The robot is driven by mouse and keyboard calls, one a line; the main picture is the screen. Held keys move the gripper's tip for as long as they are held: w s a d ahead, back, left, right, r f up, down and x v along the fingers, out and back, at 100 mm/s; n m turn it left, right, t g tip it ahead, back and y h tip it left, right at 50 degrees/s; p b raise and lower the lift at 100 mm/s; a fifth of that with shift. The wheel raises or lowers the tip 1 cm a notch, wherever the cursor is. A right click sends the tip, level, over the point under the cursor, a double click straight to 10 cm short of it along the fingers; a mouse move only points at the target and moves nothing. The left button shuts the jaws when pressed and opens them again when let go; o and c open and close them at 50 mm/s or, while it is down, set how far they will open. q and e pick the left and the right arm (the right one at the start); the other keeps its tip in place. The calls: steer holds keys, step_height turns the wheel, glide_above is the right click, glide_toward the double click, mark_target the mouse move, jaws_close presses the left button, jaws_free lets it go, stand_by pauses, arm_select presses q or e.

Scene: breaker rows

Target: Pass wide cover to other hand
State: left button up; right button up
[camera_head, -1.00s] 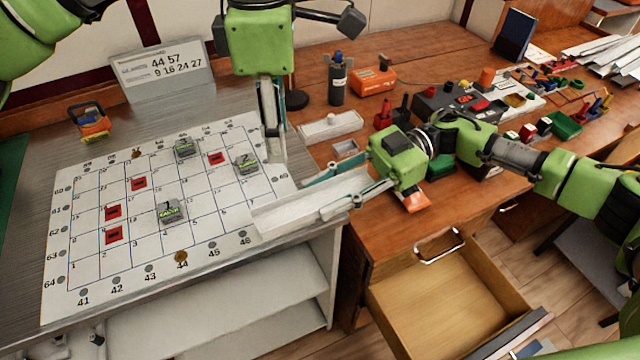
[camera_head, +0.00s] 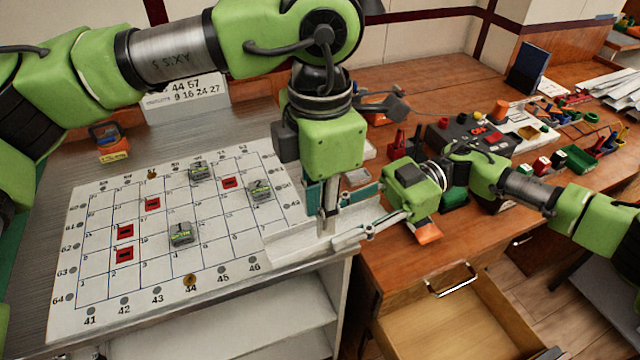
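The wide cover (camera_head: 287,252) is a long white channel-like piece, held level beside the front right corner of the numbered board. My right gripper (camera_head: 362,215), coming in from the right, is shut on its right end. My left gripper (camera_head: 326,228) points straight down from above, its fingertips at the cover's middle, just left of the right gripper. The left fingers overlap the cover in this view; whether they are closed on it or only around it, I cannot tell. The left gripper hides part of the cover.
The numbered board (camera_head: 95,285) carries red tiles and grey blocks (camera_head: 181,234). A number sign (camera_head: 160,113) and an orange device (camera_head: 110,142) stand behind it. An open drawer (camera_head: 440,325) is below the wooden desk, whose right side holds tools and small parts.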

mark_target(319, 248)
arm_select(q)
step_height(319, 248, down, 6)
steer(key=shift+f, duration=0.1)
stand_by(0.4)
jaws_close()
arm_select(e)
steer(key=o, duration=1.2)
